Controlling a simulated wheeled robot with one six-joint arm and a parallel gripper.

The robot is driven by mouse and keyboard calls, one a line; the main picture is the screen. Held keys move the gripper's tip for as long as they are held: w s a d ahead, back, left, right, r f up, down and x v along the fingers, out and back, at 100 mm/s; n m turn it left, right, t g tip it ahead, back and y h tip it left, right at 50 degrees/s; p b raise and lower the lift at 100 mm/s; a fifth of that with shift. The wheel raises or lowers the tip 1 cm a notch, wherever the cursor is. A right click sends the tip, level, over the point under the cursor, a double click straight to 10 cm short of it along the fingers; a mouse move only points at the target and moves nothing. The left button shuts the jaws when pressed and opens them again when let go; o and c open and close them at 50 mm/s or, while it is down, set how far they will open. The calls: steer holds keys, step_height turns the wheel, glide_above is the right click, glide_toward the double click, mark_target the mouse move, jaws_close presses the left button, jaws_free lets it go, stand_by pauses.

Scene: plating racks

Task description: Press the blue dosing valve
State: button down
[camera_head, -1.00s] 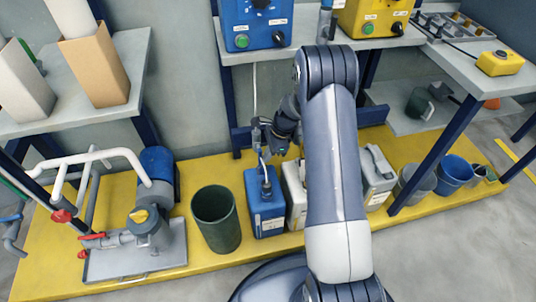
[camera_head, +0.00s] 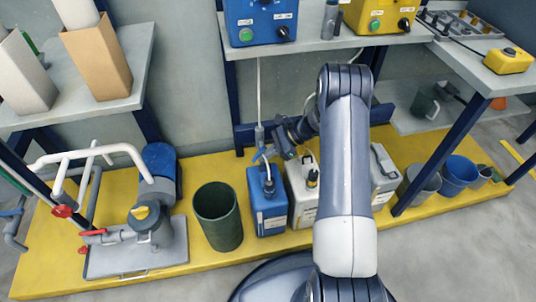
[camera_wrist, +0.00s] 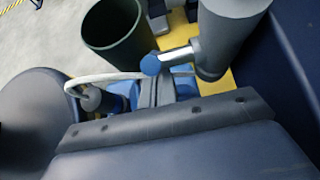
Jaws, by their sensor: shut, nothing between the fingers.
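The blue dosing valve shows in the wrist view as a round blue cap (camera_wrist: 150,65) on a short bright stem from a grey cylinder. In the head view its small blue part (camera_head: 262,154) is beside my gripper, over the blue canister (camera_head: 268,212). My gripper (camera_wrist: 154,86) is shut and empty, its fingertips close to the cap in the wrist view. I cannot tell whether they touch it. My gripper (camera_head: 274,152) is small and partly merged with the valve in the head view.
A dark green bin (camera_head: 217,218) stands left of the blue canister, and a white canister (camera_head: 301,205) stands right of it. A pump (camera_head: 150,225) with pipes is at left. A blue control box (camera_head: 262,20) sits on the shelf above.

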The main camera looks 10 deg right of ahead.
steer(key=shift+a, duration=0.35)
stand_by(1.3)
